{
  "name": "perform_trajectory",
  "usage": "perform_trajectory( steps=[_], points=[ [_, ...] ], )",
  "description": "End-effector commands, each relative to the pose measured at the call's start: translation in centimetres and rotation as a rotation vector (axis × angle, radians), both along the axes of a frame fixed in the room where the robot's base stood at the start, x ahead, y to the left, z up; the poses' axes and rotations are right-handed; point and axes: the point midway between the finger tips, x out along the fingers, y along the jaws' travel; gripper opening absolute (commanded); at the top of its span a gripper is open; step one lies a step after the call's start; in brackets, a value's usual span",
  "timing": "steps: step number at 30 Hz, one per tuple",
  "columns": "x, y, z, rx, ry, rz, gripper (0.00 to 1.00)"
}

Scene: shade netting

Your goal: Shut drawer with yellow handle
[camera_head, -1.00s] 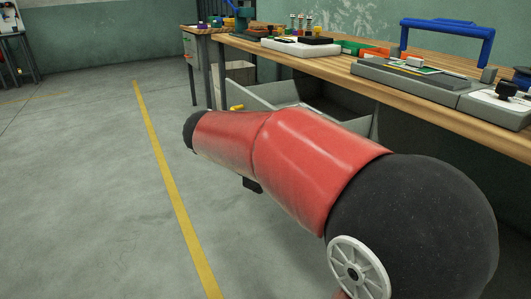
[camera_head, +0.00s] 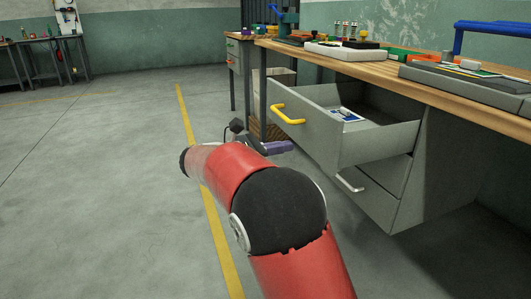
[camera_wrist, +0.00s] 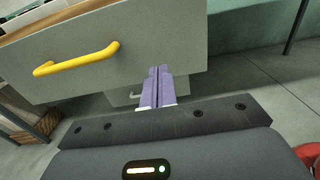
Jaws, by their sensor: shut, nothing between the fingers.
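The drawer with the yellow handle (camera_head: 287,113) is pulled out from under the workbench. Its grey front (camera_head: 310,131) faces left, and its inside holds a small blue and white item (camera_head: 343,115). In the wrist view the yellow handle (camera_wrist: 77,60) shows at the upper left on the grey drawer front (camera_wrist: 165,43). My gripper (camera_wrist: 158,72) has its purple fingers together, empty, in front of the lower right part of that front. Whether they touch it I cannot tell. In the head view my gripper (camera_head: 277,147) is low, below the drawer's far end, partly behind my red arm.
A lower drawer with a silver handle (camera_head: 350,183) sits beneath, looking closed. The wooden workbench top (camera_head: 400,77) carries trays and tools. A crate (camera_head: 270,128) stands on the floor beyond the drawer. The floor to the left, with a yellow line (camera_head: 190,118), is clear.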

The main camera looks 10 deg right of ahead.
Motion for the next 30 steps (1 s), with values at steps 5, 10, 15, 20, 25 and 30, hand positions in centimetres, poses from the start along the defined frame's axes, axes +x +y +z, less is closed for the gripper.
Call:
perform_trajectory(
  steps=[5, 10, 15, 20, 25, 30],
  points=[
    [0.9, -3.6, -0.1, 0.001, -0.002, -0.003, 0.00],
    [1.5, -5.6, -0.1, 0.000, -0.001, -0.001, 0.00],
    [1.7, -6.5, 0.0, 0.001, -0.001, 0.000, 0.00],
    [1.7, -6.5, 0.0, 0.001, -0.001, 0.001, 0.00],
    [1.7, -6.5, 0.0, 0.001, -0.001, 0.000, 0.00],
    [1.9, -7.1, 0.1, 0.001, 0.000, -0.001, 0.00]
  ],
)
